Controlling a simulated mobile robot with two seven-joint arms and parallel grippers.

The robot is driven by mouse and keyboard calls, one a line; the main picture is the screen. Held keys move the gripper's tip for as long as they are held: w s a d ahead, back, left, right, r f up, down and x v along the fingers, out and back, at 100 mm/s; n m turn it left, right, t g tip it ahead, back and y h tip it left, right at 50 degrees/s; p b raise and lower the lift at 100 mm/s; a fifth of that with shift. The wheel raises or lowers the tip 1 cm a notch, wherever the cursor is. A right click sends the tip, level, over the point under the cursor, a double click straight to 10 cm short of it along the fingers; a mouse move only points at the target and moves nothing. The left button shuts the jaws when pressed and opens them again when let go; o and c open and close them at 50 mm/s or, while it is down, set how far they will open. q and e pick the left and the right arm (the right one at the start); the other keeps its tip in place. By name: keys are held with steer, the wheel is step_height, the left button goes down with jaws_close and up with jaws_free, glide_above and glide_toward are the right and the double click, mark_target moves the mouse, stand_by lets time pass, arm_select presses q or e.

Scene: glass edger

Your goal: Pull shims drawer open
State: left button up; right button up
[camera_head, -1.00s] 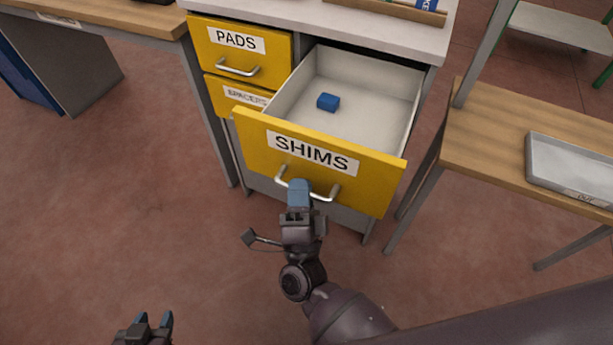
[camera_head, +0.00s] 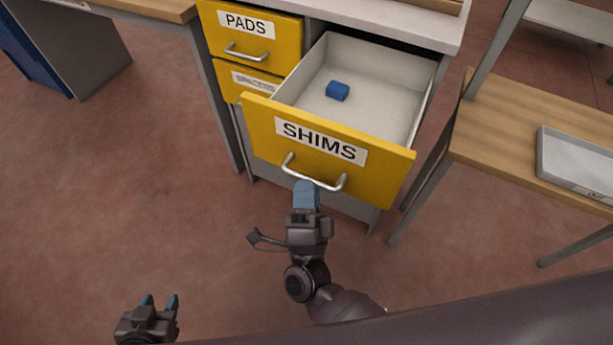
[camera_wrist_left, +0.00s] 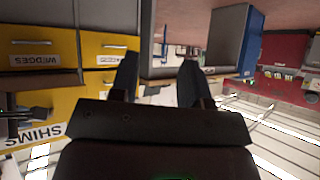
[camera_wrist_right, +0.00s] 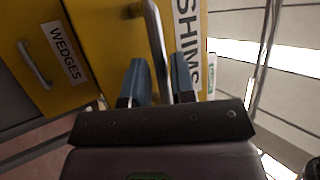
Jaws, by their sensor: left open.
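The yellow SHIMS drawer (camera_head: 270,125) stands pulled well out of its cabinet, its pale inside showing. A blue block (camera_head: 337,90) lies in it. Its metal bar handle (camera_head: 340,184) is on the front, below the label. My right gripper (camera_head: 306,184) is at the middle of this handle, fingertips pointing at the drawer front. In the right wrist view the handle (camera_wrist_right: 153,30) runs down between the two fingers (camera_wrist_right: 158,80); whether they grip it is unclear. My left gripper (camera_head: 158,302) is open and empty, low at the left, away from the drawers; its spread fingers show in the left wrist view (camera_wrist_left: 157,75).
The closed PADS drawer (camera_head: 278,32) and the drawer below it (camera_head: 232,82) are left of the open one. A wooden table (camera_head: 490,125) with a grey tray (camera_head: 575,160) stands close on the right. The floor (camera_head: 150,190) at the left is clear.

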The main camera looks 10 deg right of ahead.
steer(key=v, duration=0.8)
steer(key=shift+s+b, duration=0.2)
steer(key=shift+b, duration=0.2)
steer(key=shift+f, duration=0.15)
